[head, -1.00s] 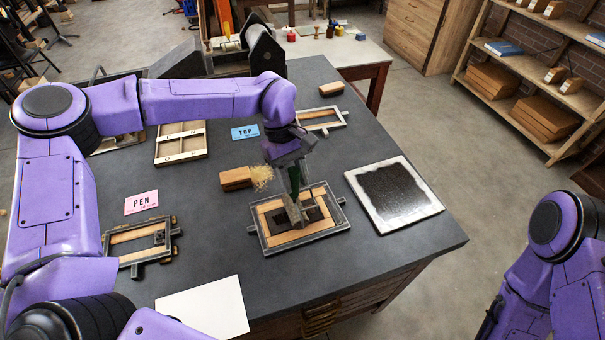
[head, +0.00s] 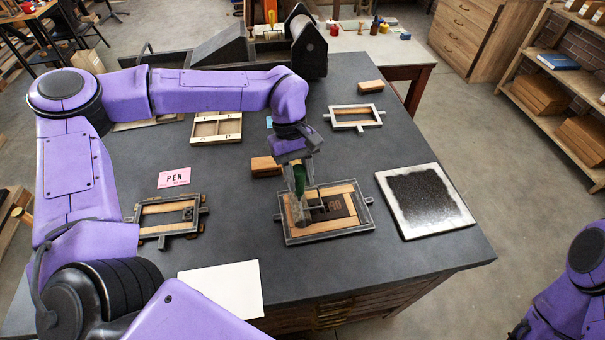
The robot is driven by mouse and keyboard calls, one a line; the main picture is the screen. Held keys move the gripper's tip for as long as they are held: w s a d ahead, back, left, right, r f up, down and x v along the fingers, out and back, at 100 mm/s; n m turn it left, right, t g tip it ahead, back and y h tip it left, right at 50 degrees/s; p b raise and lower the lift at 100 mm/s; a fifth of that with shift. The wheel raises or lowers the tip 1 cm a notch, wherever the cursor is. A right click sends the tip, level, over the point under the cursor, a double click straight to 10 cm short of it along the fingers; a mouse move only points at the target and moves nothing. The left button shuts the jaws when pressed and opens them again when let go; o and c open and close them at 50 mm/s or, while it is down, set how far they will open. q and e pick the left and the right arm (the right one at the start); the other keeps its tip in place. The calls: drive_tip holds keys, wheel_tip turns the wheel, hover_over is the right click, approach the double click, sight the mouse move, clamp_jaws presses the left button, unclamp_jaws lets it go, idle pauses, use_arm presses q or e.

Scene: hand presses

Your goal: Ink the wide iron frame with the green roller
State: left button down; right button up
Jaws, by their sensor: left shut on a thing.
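The wide iron frame (head: 352,229) lies flat on the dark bench, with pale wood filling and a dark inked block (head: 335,207) inside it. My left gripper (head: 299,166) is shut on the roller with the green handle (head: 299,182). The roller's head (head: 302,213) is low over the left part of the frame, at the dark block's left end; I cannot tell whether it touches. The ink slab (head: 425,200), a pale plate with a black patch, lies right of the frame. My right gripper is out of view; only its arm shows at lower right.
A smaller frame (head: 168,218) lies at left near a pink PEN card (head: 174,177). Another frame (head: 355,117) and a wooden tray (head: 216,128) lie farther back. A wooden block (head: 265,166) sits behind the wide frame. White paper (head: 222,290) lies at the front.

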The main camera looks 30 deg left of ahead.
use_arm(q)
drive_tip(key=shift+w+d, duration=3.75)
drive_tip(key=shift+d, duration=0.9)
drive_tip(key=shift+s+a, duration=1.3)
drive_tip(key=shift+a, duration=0.3)
drive_tip(key=shift+s+a, duration=1.25)
drive_tip(key=shift+a, duration=0.35)
drive_tip(key=shift+s+a, duration=1.3)
drive_tip(key=shift+a, duration=0.3)
drive_tip(key=shift+d, duration=0.1)
drive_tip(key=shift+w+r, duration=0.1)
drive_tip(key=shift+r, duration=2.5)
